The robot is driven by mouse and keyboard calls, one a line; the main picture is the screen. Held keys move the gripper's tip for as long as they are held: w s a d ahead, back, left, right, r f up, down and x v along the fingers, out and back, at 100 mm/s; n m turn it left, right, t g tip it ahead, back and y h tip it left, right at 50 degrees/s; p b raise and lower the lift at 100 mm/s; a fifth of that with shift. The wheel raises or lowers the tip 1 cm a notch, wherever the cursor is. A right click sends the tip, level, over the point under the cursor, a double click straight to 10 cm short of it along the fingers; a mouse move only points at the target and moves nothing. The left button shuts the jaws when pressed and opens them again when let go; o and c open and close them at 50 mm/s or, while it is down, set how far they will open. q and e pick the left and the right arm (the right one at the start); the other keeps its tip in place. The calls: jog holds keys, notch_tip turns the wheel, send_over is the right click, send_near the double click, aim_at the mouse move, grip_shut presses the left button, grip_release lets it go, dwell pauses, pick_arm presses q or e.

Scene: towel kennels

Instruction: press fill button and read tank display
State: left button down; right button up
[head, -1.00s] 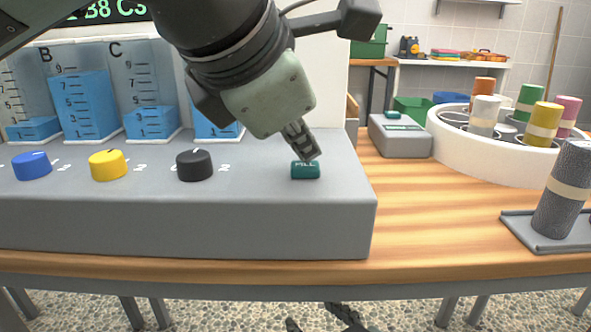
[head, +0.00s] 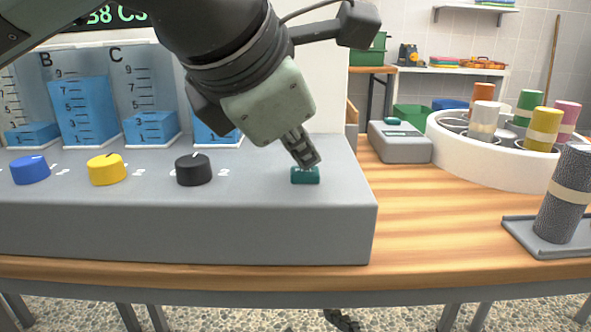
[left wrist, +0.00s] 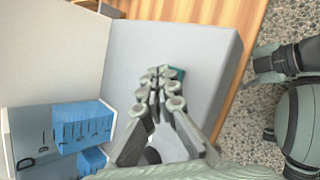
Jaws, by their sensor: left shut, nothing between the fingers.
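The teal fill button (head: 305,177) sits near the right end of the grey console (head: 190,233). My left gripper (head: 306,160) is shut and empty, pointing down with its fingertips over the button and hiding its label. Whether they touch it I cannot tell. In the left wrist view the closed fingertips (left wrist: 160,82) lie beside the teal button (left wrist: 178,73), which is partly covered. Behind the console stand tanks with blue liquid, among them tank B (head: 82,108) and tank C (head: 150,125).
Blue (head: 30,170), yellow (head: 107,170) and black (head: 194,170) knobs line the console. To the right are a small grey box (head: 400,146), a white round holder (head: 480,165) with several rolled towels, and a grey roll (head: 567,200) on a tray. Bare wood lies between.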

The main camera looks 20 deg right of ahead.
aim_at(303, 174)
pick_arm(q)
jog(key=shift+f+b, duration=0.3)
jog(key=shift+b, duration=0.1)
jog(key=shift+r, duration=0.1)
dwell(0.6)
jog(key=shift+r, duration=0.85)
jog(key=shift+r+p, duration=1.2)
jog(key=shift+r, duration=1.3)
